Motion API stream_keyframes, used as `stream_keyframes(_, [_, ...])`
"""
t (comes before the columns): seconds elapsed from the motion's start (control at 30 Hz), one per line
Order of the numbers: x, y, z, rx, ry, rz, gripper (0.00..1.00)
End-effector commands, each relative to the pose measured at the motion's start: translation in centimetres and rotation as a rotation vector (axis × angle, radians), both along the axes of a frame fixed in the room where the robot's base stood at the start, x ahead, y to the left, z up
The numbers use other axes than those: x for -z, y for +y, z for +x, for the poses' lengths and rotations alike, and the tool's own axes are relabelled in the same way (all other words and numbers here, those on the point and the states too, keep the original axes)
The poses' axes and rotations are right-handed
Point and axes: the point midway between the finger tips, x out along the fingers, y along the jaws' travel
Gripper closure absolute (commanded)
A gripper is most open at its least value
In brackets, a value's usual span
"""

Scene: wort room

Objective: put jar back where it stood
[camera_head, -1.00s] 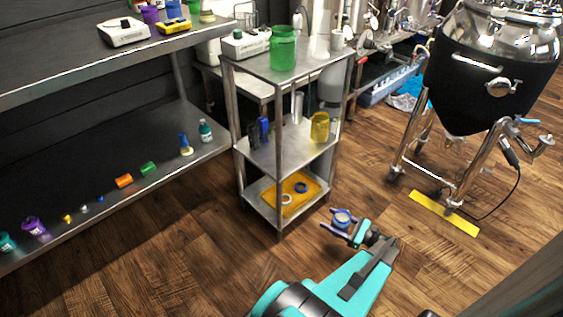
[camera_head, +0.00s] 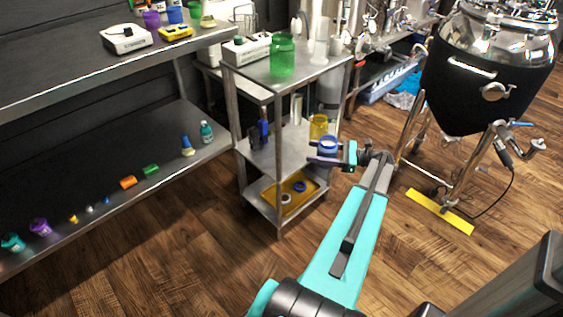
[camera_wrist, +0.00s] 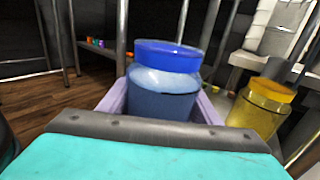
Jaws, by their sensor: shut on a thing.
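My gripper (camera_head: 326,154) is shut on a small jar (camera_wrist: 163,80) with a blue lid and a clear, bluish body. The jar is upright between the purple fingers in the wrist view. In the head view the jar (camera_head: 327,146) is at the front right of the metal shelf cart (camera_head: 268,153), about the height of its middle shelf. A yellow jar (camera_head: 318,126) stands on that shelf just behind it, and it shows right of the held jar in the wrist view (camera_wrist: 260,105). I cannot tell whether the held jar is over the shelf.
A green jar (camera_head: 282,56) and a white instrument (camera_head: 246,47) stand on the cart's top. Dark blue items (camera_head: 259,132) stand at the middle shelf's left. A yellow tray (camera_head: 287,192) with rings lies on the bottom shelf. A steel tank (camera_head: 485,80) stands right.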

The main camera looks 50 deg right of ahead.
Motion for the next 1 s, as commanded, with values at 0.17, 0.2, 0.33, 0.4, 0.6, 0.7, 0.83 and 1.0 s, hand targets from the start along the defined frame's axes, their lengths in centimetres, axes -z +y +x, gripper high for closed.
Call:
stream_keyframes(0.17, [-2.0,0.3,1.2,-0.021,-0.001,0.000,0.75])
stream_keyframes(0.2, [-2.1,0.3,1.3,-0.023,-0.001,0.000,0.75])
stream_keyframes(0.33, [-2.1,0.3,1.3,-0.023,-0.001,0.000,0.75])
stream_keyframes(0.4, [-2.1,0.3,1.3,-0.023,-0.001,0.000,0.75])
stream_keyframes(0.6, [-2.0,0.6,1.6,-0.023,-0.001,0.000,0.75])
stream_keyframes(0.7, [-1.8,1.1,2.3,-0.023,-0.001,0.000,0.75])
stream_keyframes(0.83, [-1.6,2.4,3.8,-0.025,-0.002,0.001,0.75])
stream_keyframes(1.0, [-1.3,4.1,6.2,-0.025,-0.001,0.000,0.75])
